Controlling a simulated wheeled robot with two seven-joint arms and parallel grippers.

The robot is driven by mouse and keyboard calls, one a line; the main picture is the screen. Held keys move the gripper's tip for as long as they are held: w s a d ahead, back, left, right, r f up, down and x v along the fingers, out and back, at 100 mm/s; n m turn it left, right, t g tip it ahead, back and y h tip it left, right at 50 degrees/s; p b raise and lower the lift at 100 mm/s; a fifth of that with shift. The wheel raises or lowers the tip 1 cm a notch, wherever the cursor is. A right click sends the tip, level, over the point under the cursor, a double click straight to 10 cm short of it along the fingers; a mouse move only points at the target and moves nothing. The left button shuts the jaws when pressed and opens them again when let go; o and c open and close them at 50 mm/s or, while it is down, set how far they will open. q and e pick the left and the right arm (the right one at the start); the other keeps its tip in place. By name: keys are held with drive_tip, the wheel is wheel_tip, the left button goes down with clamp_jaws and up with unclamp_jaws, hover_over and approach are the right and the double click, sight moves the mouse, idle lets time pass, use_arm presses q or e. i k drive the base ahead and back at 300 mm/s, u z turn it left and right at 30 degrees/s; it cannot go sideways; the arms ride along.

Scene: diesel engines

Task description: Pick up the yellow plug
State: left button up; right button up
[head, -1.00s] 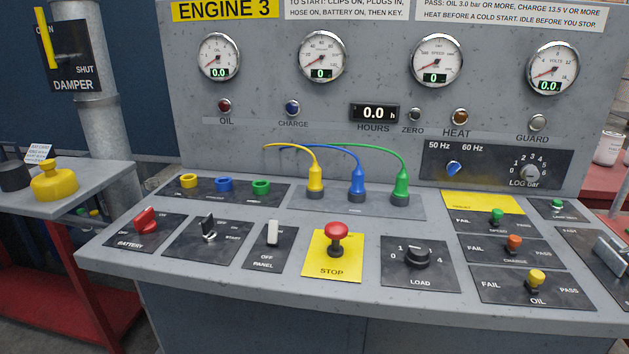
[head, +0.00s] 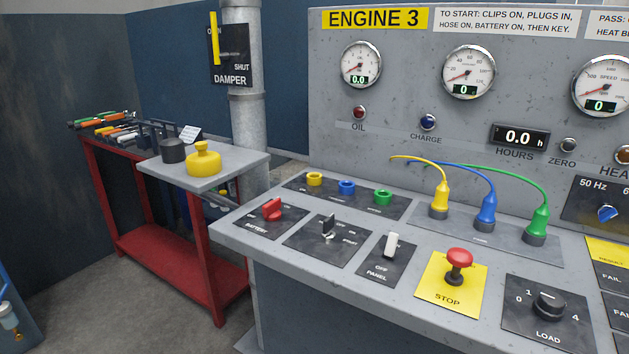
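The yellow plug (head: 439,198) stands upright on the grey plate at the back of the console, with a yellow cable curving from its top to the left. The blue plug (head: 486,214) and the green plug (head: 537,223) stand in a row to its right. A yellow-ringed socket (head: 314,179), a blue one (head: 346,187) and a green one (head: 383,197) sit on a dark panel to the left, and look empty. Neither of my grippers shows in the head view.
The grey console (head: 330,280) carries a red battery switch (head: 271,209), a key switch (head: 328,226), a panel switch (head: 392,244), a red stop button (head: 459,258) and a load knob (head: 550,304). A side shelf (head: 225,179) holds a yellow cap (head: 203,160) and a dark cap (head: 173,150). Behind stands a red tool bench (head: 90,160).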

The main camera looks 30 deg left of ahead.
sight(442, 191)
drive_tip(key=u, duration=1.75)
drive_tip(key=i, duration=0.75)
